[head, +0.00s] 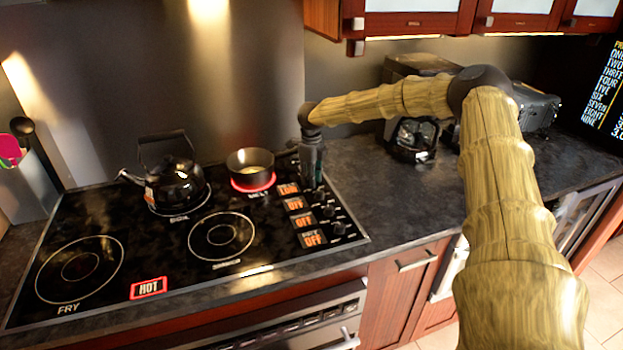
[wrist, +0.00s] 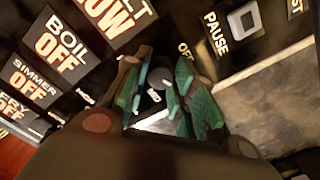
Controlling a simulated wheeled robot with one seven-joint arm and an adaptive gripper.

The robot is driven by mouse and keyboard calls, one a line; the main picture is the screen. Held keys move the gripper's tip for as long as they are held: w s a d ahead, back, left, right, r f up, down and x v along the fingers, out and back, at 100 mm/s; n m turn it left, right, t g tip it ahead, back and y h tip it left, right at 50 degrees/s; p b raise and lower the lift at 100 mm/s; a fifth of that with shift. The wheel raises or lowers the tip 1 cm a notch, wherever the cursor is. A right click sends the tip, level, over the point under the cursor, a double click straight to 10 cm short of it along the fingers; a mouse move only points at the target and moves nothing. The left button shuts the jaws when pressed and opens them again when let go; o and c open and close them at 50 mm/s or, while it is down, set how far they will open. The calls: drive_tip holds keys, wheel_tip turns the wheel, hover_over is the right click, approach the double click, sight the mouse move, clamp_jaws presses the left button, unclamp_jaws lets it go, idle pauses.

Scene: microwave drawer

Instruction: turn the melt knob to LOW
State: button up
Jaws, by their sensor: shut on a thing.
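My gripper (head: 312,182) points down at the back right corner of the black cooktop (head: 140,240). In the wrist view its green-padded fingers (wrist: 160,88) are closed around the small dark melt knob (wrist: 154,90), which they partly hide. In the head view the gripper covers this knob. The melt display (wrist: 115,15) is cut off in the wrist view, showing "LT" and "OW". In the head view the back display (head: 288,188) appears to read LOW in orange. The melt burner (head: 262,189) glows red under a dark pot (head: 250,162).
The boil display (wrist: 62,45) and the simmer display (wrist: 35,80) read OFF. Other knobs (head: 338,228) line the cooktop's right side. A kettle (head: 175,183) stands on the boil burner. A lit HOT sign (head: 148,288) shows in front.

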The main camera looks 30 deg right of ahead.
drive_tip(key=shift+w+r+m, duration=0.15)
drive_tip(key=shift+m, duration=0.25)
drive_tip(key=o, duration=1)
wheel_tip(320, 180, up, 12)
drive_tip(key=shift+f, duration=0.15)
idle(0.6)
